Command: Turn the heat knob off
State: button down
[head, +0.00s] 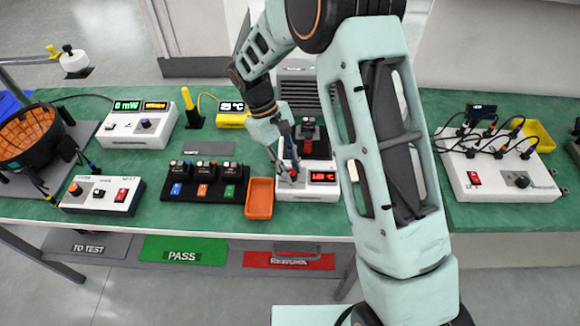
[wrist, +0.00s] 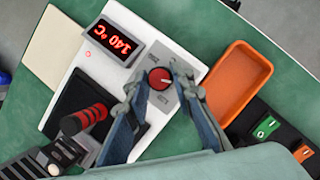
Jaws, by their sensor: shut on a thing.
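The heat knob (wrist: 160,78) is a round red knob with a pale mark on it, set in a grey dial plate on a white heater unit (wrist: 187,52). A red-digit display (wrist: 112,42) on the same unit reads 140 °C, upside down in the wrist view. In the head view the display (head: 323,177) sits at the front of the unit. My gripper (wrist: 159,80) points down at the panel, one finger on each side of the knob, shut on it. In the head view my gripper (head: 288,171) hides most of the knob.
An orange tray (head: 260,198) stands just left of the unit, with a black rack (head: 204,196) of modules beyond it. A red-and-black handle (wrist: 86,117) rises from the unit near my fingers. Green bench (head: 220,222) is clear in front.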

jog(key=shift+n, duration=0.7)
jog(key=c, duration=1.7)
grip_release()
jog(key=v, duration=1.2)
jog(key=shift+s+a, duration=0.1)
jog(key=shift+s, duration=0.15)
jog(key=shift+w+t, duration=0.1)
jog(key=shift+t, duration=0.2)
